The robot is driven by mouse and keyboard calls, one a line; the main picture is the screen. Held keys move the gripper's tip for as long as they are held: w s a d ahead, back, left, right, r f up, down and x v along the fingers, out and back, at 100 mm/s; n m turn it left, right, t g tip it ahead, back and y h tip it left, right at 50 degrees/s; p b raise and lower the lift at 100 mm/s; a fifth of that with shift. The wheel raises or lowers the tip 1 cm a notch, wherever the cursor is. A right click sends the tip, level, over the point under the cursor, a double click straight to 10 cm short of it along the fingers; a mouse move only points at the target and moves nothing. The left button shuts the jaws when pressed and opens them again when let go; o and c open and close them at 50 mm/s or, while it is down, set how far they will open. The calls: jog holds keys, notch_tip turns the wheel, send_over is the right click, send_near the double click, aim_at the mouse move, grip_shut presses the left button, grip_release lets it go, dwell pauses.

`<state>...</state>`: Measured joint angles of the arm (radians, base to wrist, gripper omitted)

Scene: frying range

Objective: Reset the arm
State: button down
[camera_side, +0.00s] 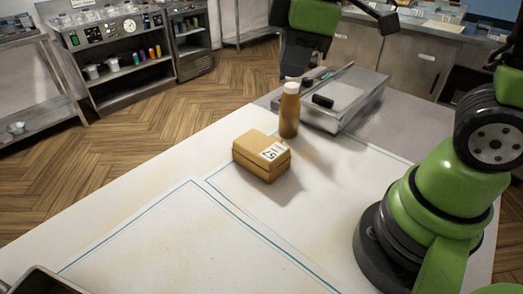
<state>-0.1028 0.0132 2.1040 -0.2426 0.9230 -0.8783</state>
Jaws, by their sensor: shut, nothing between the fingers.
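My gripper (297,66) is the dark end below a green arm link at the top centre. It hangs above and behind the brown bottle and appears shut and empty. Its fingertips are small and hard to make out against the background. My green and black arm base stands at the right of the table.
A brown bottle (289,112) with a pale cap stands upright on the white table (130,225). A tan box (258,158) with a numbered label lies in front of it. A metal appliance (352,96) with a black handle sits behind. A metal container (38,281) shows at lower left. The front table area is clear.

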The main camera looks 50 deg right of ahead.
jog(key=s+r+m+t+y, duration=0.1)
jog(key=s+r+m+t, duration=0.3)
jog(key=s+m, duration=0.6)
jog(key=shift+s+r+m+t+y, duration=0.3)
jog(key=shift+s+r+m+y, duration=0.15)
jog(key=shift+m, duration=0.75)
jog(key=shift+w, duration=0.1)
